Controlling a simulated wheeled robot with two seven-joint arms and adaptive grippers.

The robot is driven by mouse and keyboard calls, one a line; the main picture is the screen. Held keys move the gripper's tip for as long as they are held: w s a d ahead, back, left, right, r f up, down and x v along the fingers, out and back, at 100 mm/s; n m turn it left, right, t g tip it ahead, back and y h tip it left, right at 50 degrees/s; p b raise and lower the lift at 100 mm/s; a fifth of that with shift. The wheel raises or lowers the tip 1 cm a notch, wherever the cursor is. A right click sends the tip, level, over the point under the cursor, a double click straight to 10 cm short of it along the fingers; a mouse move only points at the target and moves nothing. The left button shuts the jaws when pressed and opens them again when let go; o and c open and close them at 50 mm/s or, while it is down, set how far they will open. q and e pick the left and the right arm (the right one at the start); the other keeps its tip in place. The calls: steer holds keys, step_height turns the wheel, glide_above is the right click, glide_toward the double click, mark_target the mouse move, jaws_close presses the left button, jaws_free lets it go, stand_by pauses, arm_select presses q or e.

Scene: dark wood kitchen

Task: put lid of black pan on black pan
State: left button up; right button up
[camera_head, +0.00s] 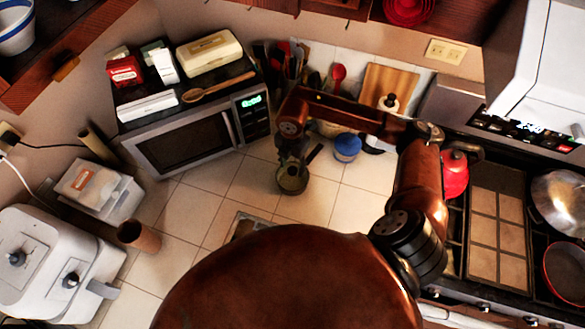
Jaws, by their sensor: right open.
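My right arm reaches in from the lower right and bends left across the counter. Its gripper (291,158) points down and is open. Directly below it is a small dark round pan or pot (292,182) with a short dark handle pointing up and right. The gripper overlaps its far rim; I cannot tell whether they touch. On the stove at the right edge are a shiny domed metal piece (562,200), possibly a lid, and a dark pan with a reddish rim (568,272). I cannot tell which is the task's pan or lid. My left gripper is out of view.
A microwave (185,145) with boxes and a wooden spoon on top stands behind left. A blue-lidded jar (347,147), utensils and a cutting board (388,84) line the wall. A red kettle (455,175) sits on the stove. Tiled counter (225,190) is free left of the gripper.

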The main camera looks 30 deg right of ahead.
mark_target(292, 170)
step_height(292, 170, up, 10)
steer(key=b, duration=0.1)
steer(key=shift+a, duration=0.1)
stand_by(0.6)
